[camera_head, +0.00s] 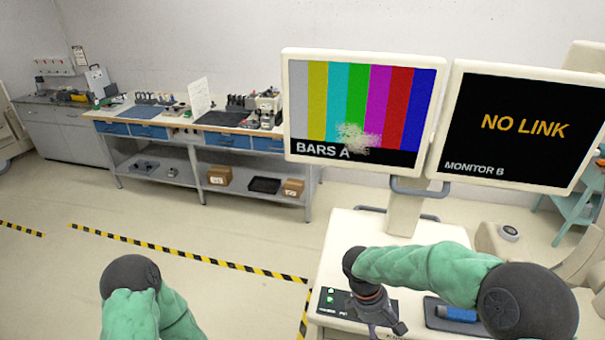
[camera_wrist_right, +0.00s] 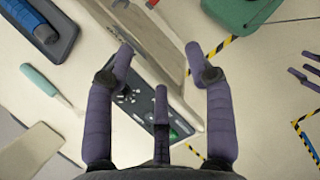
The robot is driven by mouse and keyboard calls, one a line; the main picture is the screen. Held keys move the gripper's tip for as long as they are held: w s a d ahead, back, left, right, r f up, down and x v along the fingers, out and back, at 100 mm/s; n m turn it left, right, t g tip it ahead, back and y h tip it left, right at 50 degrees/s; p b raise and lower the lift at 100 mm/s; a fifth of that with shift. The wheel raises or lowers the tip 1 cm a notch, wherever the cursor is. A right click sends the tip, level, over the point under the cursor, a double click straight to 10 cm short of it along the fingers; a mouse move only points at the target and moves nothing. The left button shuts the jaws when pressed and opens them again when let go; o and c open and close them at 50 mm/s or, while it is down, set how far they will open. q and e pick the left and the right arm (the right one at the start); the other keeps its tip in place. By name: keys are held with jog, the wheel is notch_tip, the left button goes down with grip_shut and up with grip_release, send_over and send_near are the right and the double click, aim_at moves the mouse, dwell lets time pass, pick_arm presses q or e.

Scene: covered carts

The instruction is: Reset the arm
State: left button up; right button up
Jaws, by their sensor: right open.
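My right arm is in its green cover and reaches in from the right in the head view, bent over the white cart (camera_head: 345,240). My right gripper (camera_head: 376,318) points down above the cart near the black control panel (camera_head: 333,298). In the right wrist view its purple fingers (camera_wrist_right: 160,68) are spread and nothing is between them; the panel (camera_wrist_right: 137,103) lies below. My left arm (camera_head: 130,310) shows at the lower left of the head view, its gripper out of that view. Purple fingers of my left gripper (camera_wrist_right: 306,73) show at the right wrist view's right edge.
Two monitors, one with colour bars (camera_head: 360,105) and one reading NO LINK (camera_head: 525,125), stand close behind my right arm. A blue roll (camera_head: 458,313) lies in a tray. A teal-handled tool (camera_wrist_right: 40,80) lies nearby. A workbench (camera_head: 215,130) stands behind; the floor before it is clear.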

pick_arm(q)
notch_tip(320, 180, down, 13)
jog(key=b, duration=1.3)
jog(key=shift+w+f, duration=0.2)
jog(key=shift+w, duration=0.15)
pick_arm(e)
jog(key=s+a+f+m+t+y, duration=0.1)
jog(key=s+a+f+m+y, duration=0.1)
jog(key=f, duration=1)
jog(key=s+a+f+m+y, duration=0.3)
jog(key=s+f+m, duration=0.3)
jog(key=f, duration=0.7)
jog(key=s+a+f+m+t+y, duration=0.1)
jog(key=s+a+f+m, duration=0.3)
jog(key=f, duration=0.8)
jog(key=m+y, duration=0.1)
jog(key=m, duration=0.1)
jog(key=shift+s+a+f+m+t+y, duration=0.2)
jog(key=shift+a+f+m+t+y, duration=0.1)
jog(key=shift+a+f+m+y, duration=0.1)
